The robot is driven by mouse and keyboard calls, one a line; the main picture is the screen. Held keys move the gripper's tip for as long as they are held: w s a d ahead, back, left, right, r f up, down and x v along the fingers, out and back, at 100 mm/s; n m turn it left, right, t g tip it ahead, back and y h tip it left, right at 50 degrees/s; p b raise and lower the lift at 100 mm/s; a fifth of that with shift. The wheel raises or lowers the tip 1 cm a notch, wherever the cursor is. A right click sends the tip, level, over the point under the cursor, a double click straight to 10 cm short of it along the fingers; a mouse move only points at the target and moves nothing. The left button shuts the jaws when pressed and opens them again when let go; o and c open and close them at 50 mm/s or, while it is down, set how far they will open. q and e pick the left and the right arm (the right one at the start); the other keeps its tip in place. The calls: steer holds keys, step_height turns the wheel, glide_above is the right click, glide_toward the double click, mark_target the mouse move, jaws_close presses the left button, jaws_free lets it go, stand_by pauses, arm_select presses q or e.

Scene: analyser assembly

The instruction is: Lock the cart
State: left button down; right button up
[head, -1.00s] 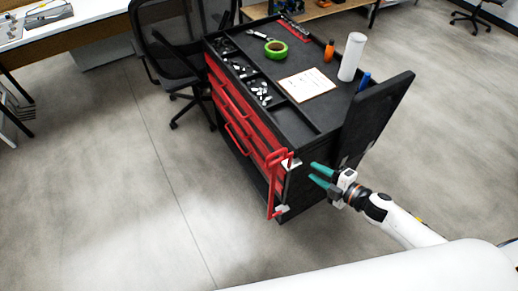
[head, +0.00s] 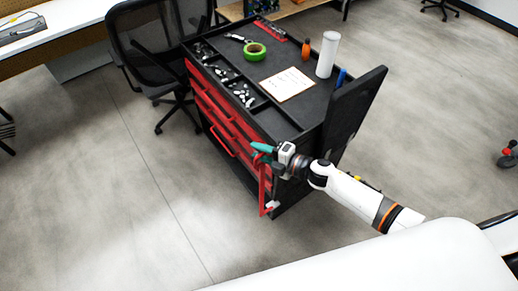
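The cart (head: 288,120) is black with red drawers (head: 224,120) on its left side. A red locking bar (head: 262,186) hangs upright at the cart's near corner, with a pale bracket at its lower end. My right gripper (head: 260,151) has teal fingers and is at the upper end of this bar, overlapping it in the picture. The gripper body hides part of the corner, and I cannot tell whether the fingers touch or close on the bar. My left gripper is not in view.
On the cart top are green tape (head: 255,52), a paper sheet (head: 288,84), an orange bottle (head: 306,50) and a white cylinder (head: 327,54). A black panel (head: 352,110) rises at its right end. A black chair (head: 160,45) stands behind left. The near floor is open.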

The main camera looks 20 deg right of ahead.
steer(key=shift+w+a, duration=0.15)
steer(key=shift+a, duration=0.05)
jaws_close()
steer(key=shift+d+f, duration=0.1)
